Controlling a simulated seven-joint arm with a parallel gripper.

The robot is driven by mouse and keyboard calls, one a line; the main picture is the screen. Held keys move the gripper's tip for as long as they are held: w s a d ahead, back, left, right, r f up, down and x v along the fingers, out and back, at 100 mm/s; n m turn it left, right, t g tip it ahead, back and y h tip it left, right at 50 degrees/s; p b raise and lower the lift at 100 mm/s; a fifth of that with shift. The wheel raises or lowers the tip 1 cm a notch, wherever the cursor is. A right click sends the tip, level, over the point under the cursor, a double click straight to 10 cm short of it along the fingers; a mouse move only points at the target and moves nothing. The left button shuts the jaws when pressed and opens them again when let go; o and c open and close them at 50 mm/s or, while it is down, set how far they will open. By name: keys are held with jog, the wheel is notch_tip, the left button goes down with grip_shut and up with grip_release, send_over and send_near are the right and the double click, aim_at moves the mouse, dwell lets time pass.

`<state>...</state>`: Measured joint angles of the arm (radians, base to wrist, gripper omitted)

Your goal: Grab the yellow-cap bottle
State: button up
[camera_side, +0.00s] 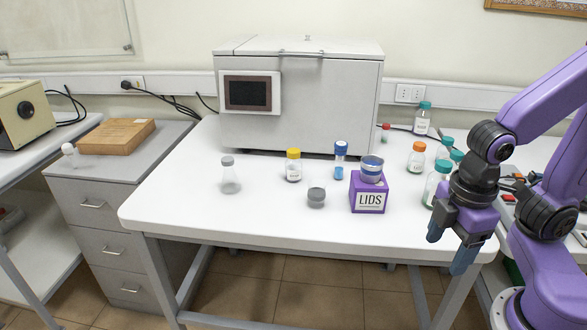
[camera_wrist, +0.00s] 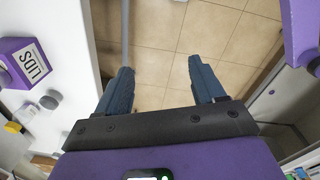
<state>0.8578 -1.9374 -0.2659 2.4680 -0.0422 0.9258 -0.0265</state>
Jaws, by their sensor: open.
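The yellow-cap bottle (camera_side: 293,166) stands upright on the white table in the side view, in front of the large grey-white machine. It is a small clear bottle with a pale label. A yellow cap (camera_wrist: 13,127) shows at the left edge of the wrist view. My gripper (camera_side: 450,250) is at the table's right front edge, far to the right of the bottle, fingers pointing down. In the wrist view my gripper (camera_wrist: 158,80) has its two blue-grey fingers apart, with only floor between them.
A purple LIDS box (camera_side: 368,193) with lids on top stands between the bottle and my gripper. A blue-cap bottle (camera_side: 340,160), a grey lid (camera_side: 316,197) and a flask (camera_side: 229,177) stand near the bottle. An orange-cap bottle (camera_side: 416,158) and several green-cap bottles are at right.

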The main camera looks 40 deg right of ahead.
jog(key=w+a+n+t+h, duration=0.2)
jog(key=w+a+n+h, duration=0.1)
jog(key=w, duration=0.9)
jog(key=w+a+n+t+h, duration=0.2)
jog(key=w+a, duration=0.1)
jog(key=w, duration=0.9)
jog(key=n+t+h, duration=0.3)
jog(key=n+h, duration=0.4)
send_near(293, 152)
jog(key=x, duration=0.7)
jog(key=shift+w+f, duration=0.25)
jog(key=shift+f, duration=0.15)
jog(key=shift+r+x, duration=0.15)
jog(key=shift+x, duration=1.2)
jog(key=shift+r+x, duration=0.15)
jog(key=shift+x, duration=1.15)
jog(key=shift+d, duration=0.2)
grip_shut()
